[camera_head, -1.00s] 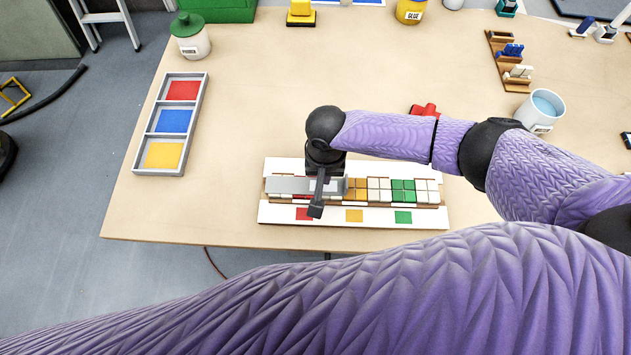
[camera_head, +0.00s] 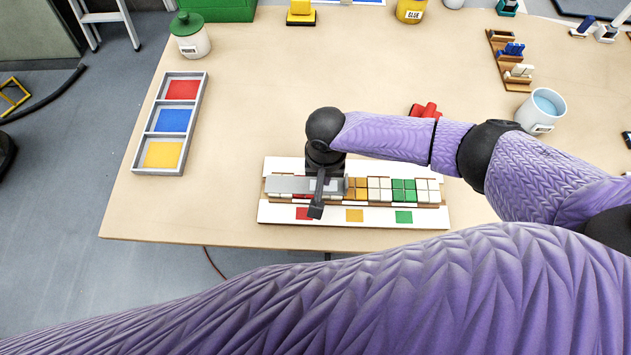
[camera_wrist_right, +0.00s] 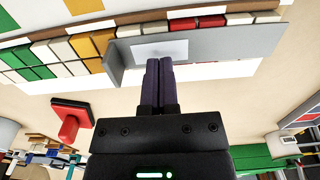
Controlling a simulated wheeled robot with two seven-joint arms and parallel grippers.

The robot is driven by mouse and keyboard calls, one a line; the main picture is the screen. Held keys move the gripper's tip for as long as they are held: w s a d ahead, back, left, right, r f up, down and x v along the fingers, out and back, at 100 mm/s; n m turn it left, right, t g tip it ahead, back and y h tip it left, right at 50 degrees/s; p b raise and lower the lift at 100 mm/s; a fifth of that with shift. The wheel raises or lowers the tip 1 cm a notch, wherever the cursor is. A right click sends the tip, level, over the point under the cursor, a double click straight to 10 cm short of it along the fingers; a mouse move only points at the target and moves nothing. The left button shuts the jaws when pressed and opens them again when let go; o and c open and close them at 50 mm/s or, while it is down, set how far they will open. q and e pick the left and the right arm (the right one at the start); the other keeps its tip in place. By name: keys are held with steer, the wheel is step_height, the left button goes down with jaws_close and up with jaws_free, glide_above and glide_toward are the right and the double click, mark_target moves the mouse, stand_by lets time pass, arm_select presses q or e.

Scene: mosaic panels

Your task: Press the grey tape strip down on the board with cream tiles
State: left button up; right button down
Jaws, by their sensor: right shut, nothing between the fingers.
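The white board (camera_head: 430,217) lies near the table's front edge. It carries a row of cream tiles (camera_head: 379,190) with orange, green and red ones among them. The grey tape strip (camera_head: 284,185) lies along the left part of the row; in the right wrist view the strip (camera_wrist_right: 220,45) has a white patch and a bent-up end. My right gripper (camera_head: 316,211) is over the strip's right part. In its wrist view the gripper (camera_wrist_right: 159,62) is shut and empty, its tips at the white patch; I cannot tell whether they touch. My left gripper is out of view.
A tray with red, blue and yellow sections (camera_head: 139,158) stands at the left. A white cup (camera_head: 541,110) and a wooden rack (camera_head: 497,62) stand at the right. The table's middle is clear.

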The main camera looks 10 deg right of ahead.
steer(key=shift+f, duration=0.35)
steer(key=shift+f+b, duration=0.45)
stand_by(0.4)
step_height(320, 180, up, 8)
steer(key=p, duration=0.9)
